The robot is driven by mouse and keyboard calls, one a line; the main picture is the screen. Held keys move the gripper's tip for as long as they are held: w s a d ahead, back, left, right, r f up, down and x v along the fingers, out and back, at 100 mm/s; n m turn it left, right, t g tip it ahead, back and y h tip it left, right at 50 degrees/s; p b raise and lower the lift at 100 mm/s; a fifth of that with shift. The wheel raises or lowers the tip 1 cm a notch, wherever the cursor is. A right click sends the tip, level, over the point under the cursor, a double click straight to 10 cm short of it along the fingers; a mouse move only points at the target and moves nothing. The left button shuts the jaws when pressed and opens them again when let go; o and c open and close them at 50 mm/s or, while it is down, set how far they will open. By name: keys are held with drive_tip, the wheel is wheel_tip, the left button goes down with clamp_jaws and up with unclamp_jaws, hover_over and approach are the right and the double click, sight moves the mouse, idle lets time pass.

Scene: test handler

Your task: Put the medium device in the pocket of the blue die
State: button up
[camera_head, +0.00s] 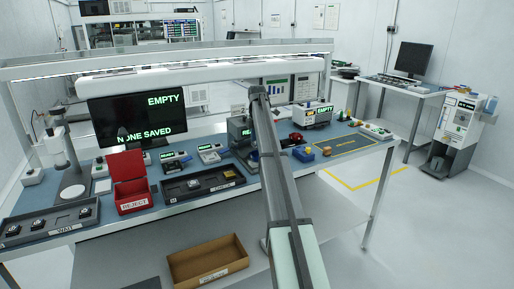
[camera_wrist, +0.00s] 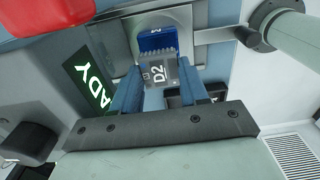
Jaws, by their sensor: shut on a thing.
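In the wrist view a small grey device (camera_wrist: 158,74) marked "D2", with a toothed edge, sits between the two blue fingers of my gripper (camera_wrist: 159,84). My gripper is shut on it. The blue die (camera_wrist: 155,41) shows just beyond the device, set in a grey metal plate (camera_wrist: 195,24). The device's toothed edge overlaps the near side of the die in the picture; I cannot tell whether they touch. The pocket is not clearly visible. In the head view my arm hides my gripper and the held device.
A lit "READY" screen (camera_wrist: 89,88) is left of my fingers, a red object (camera_wrist: 45,15) beyond it. A grey post (camera_wrist: 298,32) stands at right. On the bench are a red REJECT bin (camera_head: 132,207), a WAIT tray (camera_head: 66,229) and another dark tray (camera_head: 200,195), both holding devices.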

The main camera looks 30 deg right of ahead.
drive_tip(key=shift+f, duration=1.8)
drive_tip(key=o, duration=1)
drive_tip(key=shift+f, duration=0.15)
wheel_tip(320, 180, up, 12)
drive_tip(key=shift+r, duration=0.2)
